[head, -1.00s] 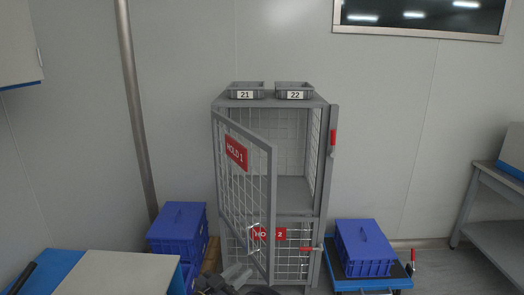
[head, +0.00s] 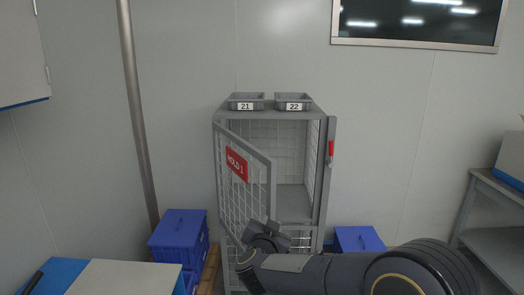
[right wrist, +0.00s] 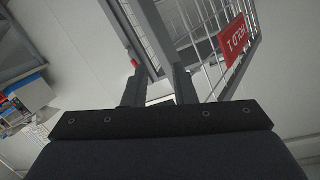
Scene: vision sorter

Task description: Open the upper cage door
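The upper cage door (head: 232,155) carries a red HOLD 1 sign (head: 237,165) and stands swung out toward the left, its left side at the cage's left post. The cage's upper compartment (head: 293,205) is open to view. My right gripper (head: 258,230) is in front of the door's lower free corner and hides it. In the right wrist view my right gripper (right wrist: 158,88) has its fingers apart, with nothing clearly held; the HOLD 1 sign (right wrist: 235,40) is to the right. Contact with the door cannot be told. My left gripper is not in view.
Grey bins 21 (head: 245,102) and 22 (head: 293,103) stand on the cage. A red-handled latch (head: 331,149) is on the right post. Blue crates stand left (head: 177,236) and right (head: 357,239) of the cage.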

